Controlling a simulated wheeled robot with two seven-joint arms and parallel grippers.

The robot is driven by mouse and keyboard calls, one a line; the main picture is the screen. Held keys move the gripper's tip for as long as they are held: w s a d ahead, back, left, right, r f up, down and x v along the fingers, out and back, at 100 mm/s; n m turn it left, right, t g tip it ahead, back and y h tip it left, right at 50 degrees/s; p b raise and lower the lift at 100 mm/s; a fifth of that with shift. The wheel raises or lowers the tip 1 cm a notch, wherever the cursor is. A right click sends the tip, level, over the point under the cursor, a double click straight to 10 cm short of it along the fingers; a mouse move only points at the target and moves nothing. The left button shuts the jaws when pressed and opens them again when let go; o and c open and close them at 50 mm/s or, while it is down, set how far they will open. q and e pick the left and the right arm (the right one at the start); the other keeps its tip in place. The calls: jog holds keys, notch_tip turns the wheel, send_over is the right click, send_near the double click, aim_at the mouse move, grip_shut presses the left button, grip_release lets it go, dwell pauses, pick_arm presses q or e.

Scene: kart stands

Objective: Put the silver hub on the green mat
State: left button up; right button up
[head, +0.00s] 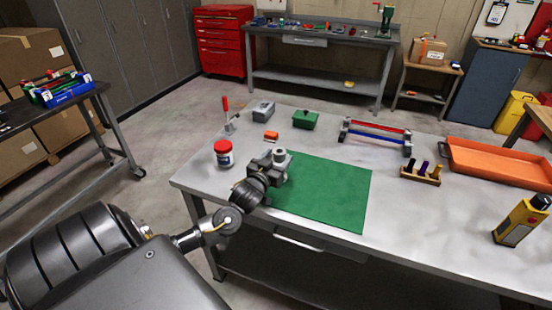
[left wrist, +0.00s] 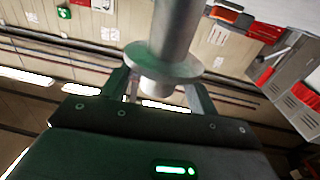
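The silver hub (head: 281,155) is a grey metal cylinder with a round flange. My left gripper (head: 273,165) is at it, over the left edge of the green mat (head: 335,195). In the left wrist view the hub (left wrist: 163,65) sits between the two fingers (left wrist: 160,92), its flange against them. The gripper appears shut on the hub. The mat lies flat on the metal bench, and its visible part is bare. The gripper hides its left edge. Whether the hub touches the mat cannot be told. My right gripper is not in view.
A red-lidded jar (head: 223,153) stands left of the gripper. Behind are an orange block (head: 271,135), a green box (head: 305,121), a grey box (head: 263,109) and a red-and-blue rack (head: 376,134). A wooden peg holder (head: 420,176) and orange tray (head: 500,163) stand right.

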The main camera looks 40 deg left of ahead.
pick_arm(q)
jog(key=shift+s+r, duration=0.1)
jog(key=shift+r, duration=0.05)
jog(key=b+v, duration=0.1)
jog(key=v, duration=1.1)
jog(key=shift+b, duration=0.35)
